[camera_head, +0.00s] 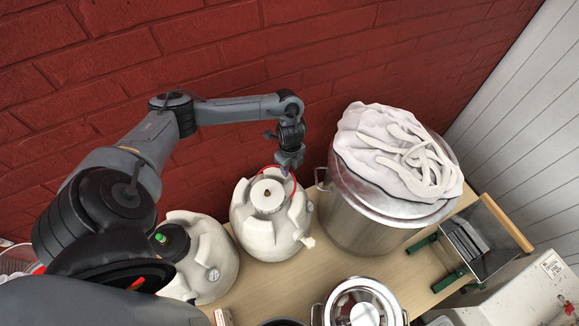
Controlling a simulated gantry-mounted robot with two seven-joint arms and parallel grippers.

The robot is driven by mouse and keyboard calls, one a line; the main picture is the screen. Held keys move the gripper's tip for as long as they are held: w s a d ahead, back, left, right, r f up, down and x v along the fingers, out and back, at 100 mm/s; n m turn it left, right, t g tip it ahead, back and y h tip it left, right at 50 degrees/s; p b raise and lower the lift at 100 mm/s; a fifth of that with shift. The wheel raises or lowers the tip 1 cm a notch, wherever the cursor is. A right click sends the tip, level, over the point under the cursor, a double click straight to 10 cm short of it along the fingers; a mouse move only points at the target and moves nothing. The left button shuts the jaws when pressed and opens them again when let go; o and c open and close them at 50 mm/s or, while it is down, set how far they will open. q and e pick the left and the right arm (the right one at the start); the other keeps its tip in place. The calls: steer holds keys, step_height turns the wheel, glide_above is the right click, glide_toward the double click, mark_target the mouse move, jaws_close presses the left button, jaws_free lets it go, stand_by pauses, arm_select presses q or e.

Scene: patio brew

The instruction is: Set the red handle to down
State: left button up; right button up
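The red handle (264,169) is a thin curved band at the top of a white keg (262,222) in the middle of the head view. It arches behind and to the right of the keg's pale round cap (267,195) and appears raised. My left gripper (288,170) points down at the handle's upper right part and overlaps it in the picture. I cannot tell whether it touches the handle or whether its fingers are open or shut. The gripper hides a small part of the handle. My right gripper is not in view.
A second white keg (214,262) with a dark, green-tipped top stands at left. A large steel pot (355,215) with white cloth (385,150) stands close at right. The brick wall (230,60) is behind. Some wooden tabletop (335,263) is bare.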

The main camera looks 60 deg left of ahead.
arm_select(q)
jaws_close()
stand_by(1.4)
